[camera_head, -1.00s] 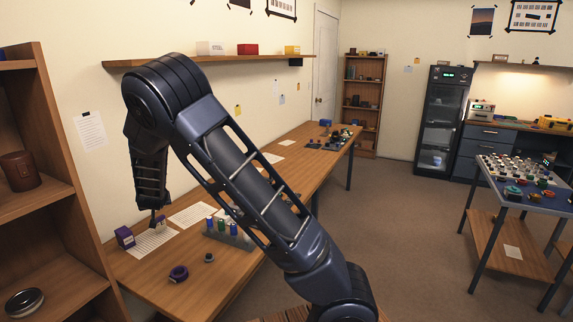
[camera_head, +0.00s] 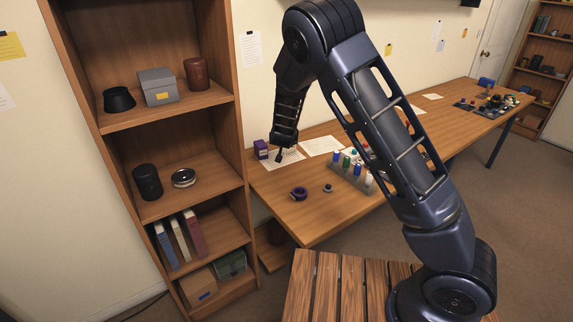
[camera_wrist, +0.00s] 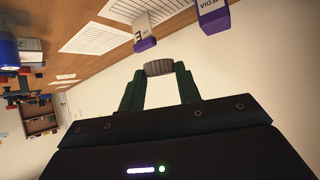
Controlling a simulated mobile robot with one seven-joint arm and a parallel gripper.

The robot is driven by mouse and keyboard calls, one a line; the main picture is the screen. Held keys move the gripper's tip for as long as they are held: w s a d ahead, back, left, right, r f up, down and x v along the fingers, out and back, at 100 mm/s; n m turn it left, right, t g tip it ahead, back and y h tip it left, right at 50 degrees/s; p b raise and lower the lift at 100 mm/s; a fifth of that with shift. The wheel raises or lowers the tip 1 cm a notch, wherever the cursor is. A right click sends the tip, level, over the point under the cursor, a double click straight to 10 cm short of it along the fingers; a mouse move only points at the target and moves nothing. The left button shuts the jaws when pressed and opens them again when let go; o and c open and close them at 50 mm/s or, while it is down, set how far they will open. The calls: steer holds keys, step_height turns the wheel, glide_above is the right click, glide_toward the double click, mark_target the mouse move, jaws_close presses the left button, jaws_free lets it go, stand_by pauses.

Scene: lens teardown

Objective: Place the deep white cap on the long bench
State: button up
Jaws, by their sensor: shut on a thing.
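The long bench (camera_head: 315,205) is a wooden table along the wall, right of the shelf in the head view. My gripper (camera_head: 280,157) hangs over its near left part, close to a purple box. In the wrist view my gripper (camera_wrist: 160,74) is shut on a small ribbed cap (camera_wrist: 158,67), greyish in this light, held between the fingertips. I take it for the deep white cap; its depth cannot be judged. In the head view the cap is too small to make out, and whether it touches the bench cannot be told.
A purple box (camera_head: 261,149) and paper sheets (camera_head: 322,146) lie around my gripper. A tall shelf (camera_head: 240,130) stands left. The bench's near left corner is bare.

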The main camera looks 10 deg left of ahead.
step_height(320, 180, down, 13)
steer(key=shift+r, duration=0.1)
stand_by(0.5)
steer(key=shift+f, duration=0.2)
steer(key=o, duration=0.9)
steer(key=shift+r, duration=0.25)
steer(key=v, duration=1.2)
